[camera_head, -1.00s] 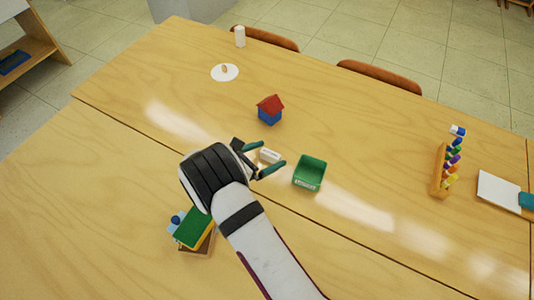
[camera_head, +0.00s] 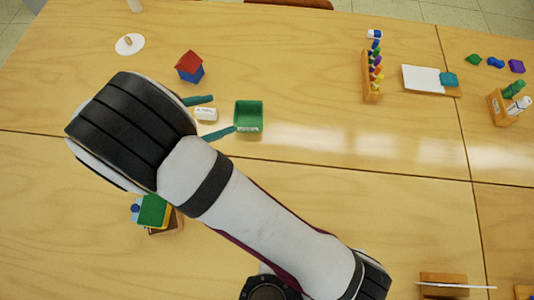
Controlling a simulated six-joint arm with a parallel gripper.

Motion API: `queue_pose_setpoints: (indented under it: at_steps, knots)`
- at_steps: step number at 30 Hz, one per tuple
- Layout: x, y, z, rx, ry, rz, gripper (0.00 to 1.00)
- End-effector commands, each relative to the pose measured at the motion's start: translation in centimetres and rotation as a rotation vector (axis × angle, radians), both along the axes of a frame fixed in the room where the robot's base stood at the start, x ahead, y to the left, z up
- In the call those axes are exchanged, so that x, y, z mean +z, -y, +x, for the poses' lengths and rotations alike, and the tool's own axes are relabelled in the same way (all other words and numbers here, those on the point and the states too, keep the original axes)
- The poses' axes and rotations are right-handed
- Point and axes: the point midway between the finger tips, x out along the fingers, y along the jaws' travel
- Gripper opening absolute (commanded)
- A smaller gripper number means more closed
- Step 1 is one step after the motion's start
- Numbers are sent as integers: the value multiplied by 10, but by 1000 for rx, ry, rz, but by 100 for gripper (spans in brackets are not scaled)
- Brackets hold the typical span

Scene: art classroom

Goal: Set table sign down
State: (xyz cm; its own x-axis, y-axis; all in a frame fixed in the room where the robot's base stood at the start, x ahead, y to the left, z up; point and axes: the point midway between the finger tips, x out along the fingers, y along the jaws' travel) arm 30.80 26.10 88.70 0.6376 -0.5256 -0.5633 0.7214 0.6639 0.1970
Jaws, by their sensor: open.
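A small white block with faint dark marks (camera_head: 206,114) rests on the table; it looks like the table sign, but its marks are too small to read. My gripper (camera_head: 222,114) is open, with one green finger beyond the white block and the other on its near side. I see clear gaps between the fingers and the block. My wrist and forearm hide the table to the left and below.
Stacked coloured blocks (camera_head: 153,211) lie nearer. A peg rack (camera_head: 368,88) and notepad (camera_head: 423,78) stand at back right. The table's middle right is bare.

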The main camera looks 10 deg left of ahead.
Motion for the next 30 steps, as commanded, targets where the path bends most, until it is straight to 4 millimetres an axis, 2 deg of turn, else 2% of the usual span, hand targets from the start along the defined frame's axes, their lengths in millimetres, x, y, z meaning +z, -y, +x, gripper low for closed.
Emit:
queue_pose_setpoints:
  at_steps: [1, 2, 3, 5, 6, 8, 9, 12, 15, 18, 30]
  knots:
    - [28, 55, 7, -255, 10, 129, 100]
    - [42, 91, 3, -440, 19, 220, 100]
    - [58, 134, -10, -687, 42, 342, 100]
    - [77, 188, -43, -1067, 95, 521, 100]
    - [87, 213, -69, -1316, 136, 637, 100]
    - [95, 234, -108, -1665, 206, 800, 100]
    - [98, 239, -129, -1871, 251, 896, 100]
    - [101, 236, -164, -2256, 342, 1080, 100]
    - [101, 229, -177, -2457, 387, 1179, 100]
    - [101, 226, -180, -2517, 399, 1207, 100]
    - [101, 226, -179, -2513, 396, 1205, 100]
